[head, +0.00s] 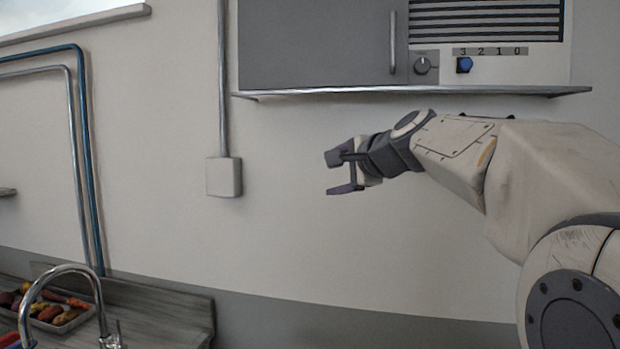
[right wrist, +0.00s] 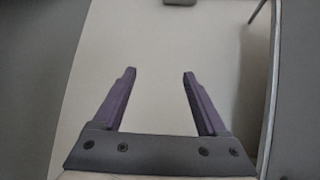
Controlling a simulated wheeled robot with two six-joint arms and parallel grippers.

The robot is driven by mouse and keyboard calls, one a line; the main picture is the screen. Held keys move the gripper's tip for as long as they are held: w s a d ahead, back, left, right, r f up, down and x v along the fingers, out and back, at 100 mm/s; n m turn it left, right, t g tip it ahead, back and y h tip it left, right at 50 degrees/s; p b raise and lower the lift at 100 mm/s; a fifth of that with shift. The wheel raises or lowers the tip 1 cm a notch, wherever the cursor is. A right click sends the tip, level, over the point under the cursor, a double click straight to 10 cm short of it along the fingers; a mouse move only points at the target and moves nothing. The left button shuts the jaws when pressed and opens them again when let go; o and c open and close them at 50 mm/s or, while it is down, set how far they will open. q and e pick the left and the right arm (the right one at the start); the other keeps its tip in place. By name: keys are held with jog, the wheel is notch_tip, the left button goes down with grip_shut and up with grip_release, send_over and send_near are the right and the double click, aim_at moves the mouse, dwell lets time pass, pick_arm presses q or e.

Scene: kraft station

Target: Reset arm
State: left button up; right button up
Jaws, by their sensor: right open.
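My right gripper (head: 330,174) is in front of the bare wall, below the wall shelf and to the right of the wall box. Its arm comes in from the right side of the head view. In the right wrist view the two fingers of my right gripper (right wrist: 160,72) stand wide apart. Nothing is between them; only the pale wall surface shows behind. My left gripper is not in the head view.
A grey cabinet (head: 312,45) with a knob and blue button panel sits on a metal shelf (head: 420,92) just above my right arm. A wall box (head: 223,177) is left. A counter with faucet (head: 62,270) and vegetable tray (head: 75,322) is lower left.

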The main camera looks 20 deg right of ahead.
jog(key=shift+a+f, duration=0.5)
jog(key=s+a+f+n+g+y, duration=0.2)
jog(key=s+a+f+n+g, duration=0.25)
jog(key=a+f, duration=0.45)
jog(key=s+a+f+n+g+y, duration=0.1)
jog(key=s+a+f+n+g, duration=0.2)
jog(key=s+a+f+n, duration=0.4)
jog(key=s+a+f+n+g+h, duration=0.1)
jog(key=s+f+n+g+h, duration=0.1)
jog(key=s+f+n, duration=0.4)
jog(key=s+a+f+n+g+h, duration=0.2)
jog(key=s+f+n+g, duration=0.3)
jog(key=s+f, duration=1)
jog(key=shift+s+f+n, duration=0.2)
jog(key=shift+s+n, duration=0.65)
jog(key=shift+n, duration=0.3)
